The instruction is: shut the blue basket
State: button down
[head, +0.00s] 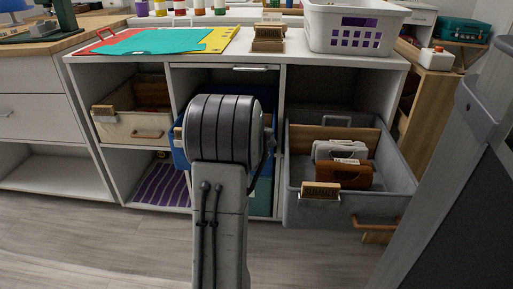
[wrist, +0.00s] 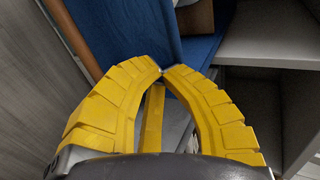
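The blue basket (head: 180,152) is in the middle upper cubby of the white shelving in the head view. My arm hides most of it, so I cannot tell there how far it stands out. In the wrist view, blue surfaces of the basket (wrist: 200,62) lie just beyond my fingertips. My gripper (wrist: 162,70) has two yellow fingers whose tips meet, with no object visible between them. The tips are close to the blue surface; I cannot tell whether they touch it. In the head view my gripper is hidden behind my arm.
A grey basket (head: 300,208) with bags stands pulled out at the right. A beige basket (head: 128,131) is in the left cubby. Folders (head: 160,41) and a white basket (head: 349,28) are on top. A grey panel (head: 440,190) stands close at the right. The front floor is clear.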

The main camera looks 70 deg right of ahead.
jog(key=w+d+p, duration=0.3)
jog(key=d+p, duration=0.1)
jog(key=d, duration=1)
jog(key=shift+w+p, duration=0.3)
jog(key=shift+w, duration=0.05)
jog(key=shift+a, duration=0.1)
